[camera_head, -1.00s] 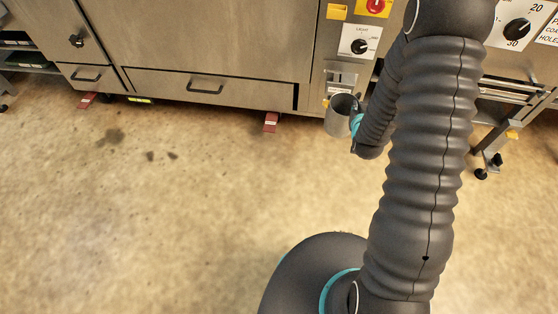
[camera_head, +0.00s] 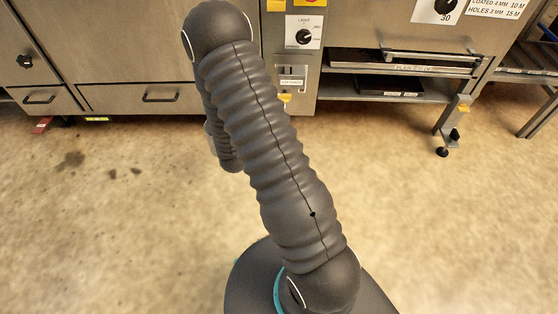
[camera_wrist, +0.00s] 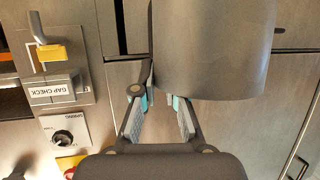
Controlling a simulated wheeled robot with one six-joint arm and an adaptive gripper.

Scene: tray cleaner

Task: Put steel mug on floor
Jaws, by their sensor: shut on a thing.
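The steel mug (camera_wrist: 212,50) is a smooth grey cylinder at the top of the wrist view. My gripper (camera_wrist: 160,98) has its fingers closed at the mug's near edge and holds it. The exact contact is partly hidden by the mug. In the head view my own arm covers the gripper and most or all of the mug; a pale sliver at the arm's left edge may be part of it. The floor (camera_head: 130,235) is tan and stained, with a wide bare area left of my arm.
A steel machine stands along the back, with a drawer (camera_head: 160,97) low at left and a light knob (camera_head: 303,37). A rack with trays (camera_head: 405,65) is at right, on a caster (camera_head: 443,151). A gap check panel (camera_wrist: 50,90) is at left in the wrist view. The foreground floor is clear.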

